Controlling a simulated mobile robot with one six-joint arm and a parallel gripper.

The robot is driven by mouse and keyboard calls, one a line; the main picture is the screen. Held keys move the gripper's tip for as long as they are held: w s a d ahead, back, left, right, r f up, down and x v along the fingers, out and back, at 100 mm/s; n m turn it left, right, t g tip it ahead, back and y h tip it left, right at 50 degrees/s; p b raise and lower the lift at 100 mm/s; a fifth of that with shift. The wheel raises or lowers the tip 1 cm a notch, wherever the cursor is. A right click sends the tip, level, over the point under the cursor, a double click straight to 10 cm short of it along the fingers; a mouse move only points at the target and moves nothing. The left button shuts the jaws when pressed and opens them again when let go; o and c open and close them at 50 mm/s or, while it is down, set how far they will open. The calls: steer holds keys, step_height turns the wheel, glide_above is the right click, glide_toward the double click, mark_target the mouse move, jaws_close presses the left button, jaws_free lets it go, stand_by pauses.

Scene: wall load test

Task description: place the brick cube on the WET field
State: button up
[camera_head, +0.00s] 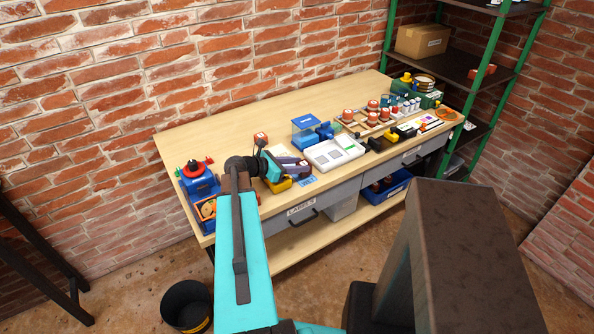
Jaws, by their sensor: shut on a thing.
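My gripper (262,147) is over the left half of the workbench, beyond the dark wrist joint. It appears shut on a small red brick cube (260,137) with a pale top, held up above the bench. The fingers are small and partly hidden by my arm. A white tray (349,153) with grey square fields and a green mark lies to the right of my gripper, near the front of the bench. I cannot read which field is WET. The cube is apart from this tray.
On the wooden bench (190,138), a blue device (303,141) stands behind the white tray. A purple object (292,166) and a yellow one (281,184) are close to my gripper. Several red pieces stand farther right. A blue-based fixture (201,186) is left. The back strip is clear.

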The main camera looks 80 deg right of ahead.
steer(key=shift+w+f+b, duration=0.1)
steer(key=shift+f+b, duration=0.25)
steer(key=shift+f, duration=0.45)
steer(key=shift+f, duration=0.1)
steer(key=o, duration=1.1)
steer(key=b+v, duration=0.2)
steer(key=v, duration=1)
steer(key=shift+b, duration=0.35)
